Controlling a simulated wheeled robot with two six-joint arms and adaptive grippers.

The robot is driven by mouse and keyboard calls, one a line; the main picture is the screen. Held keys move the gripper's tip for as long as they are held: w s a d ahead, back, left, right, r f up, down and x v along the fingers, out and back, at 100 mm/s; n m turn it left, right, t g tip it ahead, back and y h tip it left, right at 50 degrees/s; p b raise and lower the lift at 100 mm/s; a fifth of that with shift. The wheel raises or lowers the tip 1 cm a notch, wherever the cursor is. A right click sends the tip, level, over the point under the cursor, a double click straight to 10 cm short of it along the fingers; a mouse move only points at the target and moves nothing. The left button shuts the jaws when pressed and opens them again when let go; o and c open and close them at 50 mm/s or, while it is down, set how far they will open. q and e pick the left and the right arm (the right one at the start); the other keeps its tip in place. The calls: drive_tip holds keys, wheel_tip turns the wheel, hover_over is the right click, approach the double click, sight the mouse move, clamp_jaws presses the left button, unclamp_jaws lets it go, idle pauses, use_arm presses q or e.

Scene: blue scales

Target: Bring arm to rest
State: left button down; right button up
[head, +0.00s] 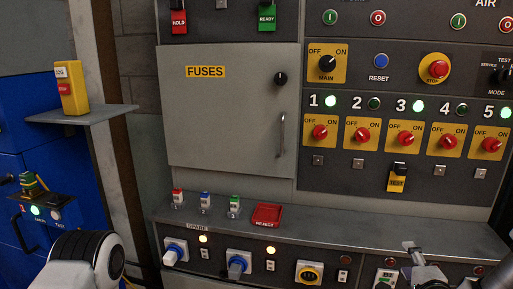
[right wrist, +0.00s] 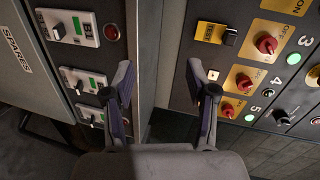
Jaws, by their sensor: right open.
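My right gripper (head: 422,264) is at the bottom right of the head view, in front of the grey shelf of the control panel. In the right wrist view its two fingers (right wrist: 165,88) stand apart with nothing between them. Beyond them lie the shelf's front edge and the panel face. A rounded white and black part of my left arm (head: 85,262) shows at the bottom left of the head view. My left gripper is outside both views.
The panel carries red knobs (head: 406,139), a red stop button (head: 435,69) and a closed fuses door (head: 230,120). Three small fuses and a red reject tray (head: 267,215) sit on the shelf (head: 350,228). A yellow jog box (head: 72,88) stands on a side shelf at left.

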drive_tip(key=s+a+f+n+g+y, duration=0.1)
drive_tip(key=s+a+f+n+g, duration=0.2)
drive_tip(key=s+f, duration=0.45)
drive_tip(key=s+a+f+n+g+y, duration=0.1)
drive_tip(key=s+a+f+n+g, duration=0.2)
drive_tip(key=f, duration=0.8)
drive_tip(key=s+a+f+n+g+y, duration=0.1)
drive_tip(key=s+a+f+n+g, duration=0.15)
drive_tip(key=s+f, duration=0.5)
drive_tip(key=s+a+f+n+g, duration=0.1)
drive_tip(key=s+f+n+g, duration=0.2)
drive_tip(key=s+n, duration=0.25)
drive_tip(key=s+a+f+n+g, duration=0.1)
drive_tip(key=s+f+n+g, duration=0.3)
drive_tip(key=s, duration=0.3)
wheel_tip(320, 180, up, 13)
drive_tip(key=p, duration=1.2)
drive_tip(key=shift+f+n, duration=0.15)
drive_tip(key=shift+n, duration=0.15)
drive_tip(key=shift+s, duration=0.1)
